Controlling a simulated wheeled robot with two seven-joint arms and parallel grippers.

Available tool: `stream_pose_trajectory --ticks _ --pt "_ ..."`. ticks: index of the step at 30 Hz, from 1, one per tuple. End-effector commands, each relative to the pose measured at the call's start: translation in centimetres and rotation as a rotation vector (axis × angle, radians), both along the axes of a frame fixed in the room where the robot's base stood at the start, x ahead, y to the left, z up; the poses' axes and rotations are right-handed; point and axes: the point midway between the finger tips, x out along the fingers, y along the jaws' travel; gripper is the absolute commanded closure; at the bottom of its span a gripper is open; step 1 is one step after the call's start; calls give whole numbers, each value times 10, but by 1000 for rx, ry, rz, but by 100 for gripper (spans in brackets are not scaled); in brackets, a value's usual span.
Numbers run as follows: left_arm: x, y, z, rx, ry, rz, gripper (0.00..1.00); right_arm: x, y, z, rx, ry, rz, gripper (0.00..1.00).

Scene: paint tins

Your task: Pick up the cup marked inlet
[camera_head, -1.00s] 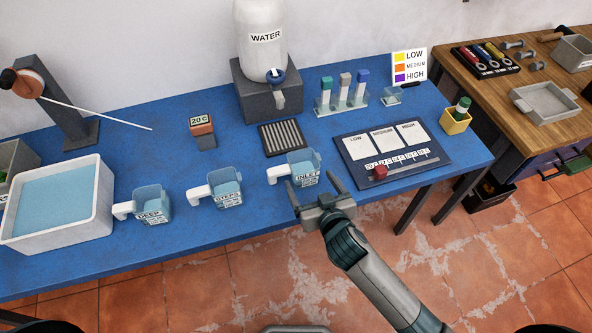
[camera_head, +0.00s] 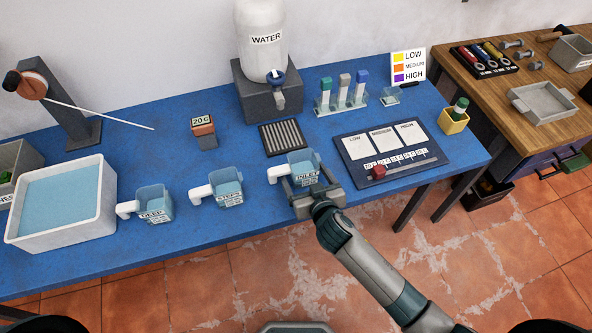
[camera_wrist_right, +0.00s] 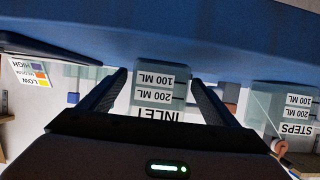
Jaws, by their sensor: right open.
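The cup marked INLET (camera_head: 304,168) is a clear bluish cup with a white handle on its left, standing upright near the front edge of the blue table. My right gripper (camera_head: 306,182) is open, with its fingers on either side of this cup. In the right wrist view the INLET cup (camera_wrist_right: 158,90) shows upside down between the two open fingers (camera_wrist_right: 158,92), with gaps beside it. The cups marked STEPS (camera_head: 228,188) and DEEP (camera_head: 154,204) stand to its left. My left gripper is not in view.
A white basin of water (camera_head: 62,204) stands at the left. A slatted drain (camera_head: 282,138) lies behind the INLET cup, and a dark board with LOW, MEDIUM and HIGH cards (camera_head: 390,154) lies to its right. A water tank (camera_head: 262,40) stands at the back.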

Motion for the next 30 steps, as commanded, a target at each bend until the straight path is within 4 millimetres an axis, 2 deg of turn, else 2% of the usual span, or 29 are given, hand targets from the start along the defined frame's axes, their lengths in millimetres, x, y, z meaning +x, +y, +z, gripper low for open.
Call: stream_pose_trajectory --ticks 7,22,23,28,29,30 --pt "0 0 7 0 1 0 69 18 6 -7 0 -1 0 17" --pt "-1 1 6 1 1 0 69 19 6 -8 1 0 0 17" --pt "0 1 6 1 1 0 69 19 6 -8 1 0 0 20" --pt "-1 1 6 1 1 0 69 19 6 -8 1 0 0 60" --pt "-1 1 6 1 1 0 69 19 6 -8 1 0 0 64" --pt "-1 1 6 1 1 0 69 19 6 -7 2 -2 1 64"
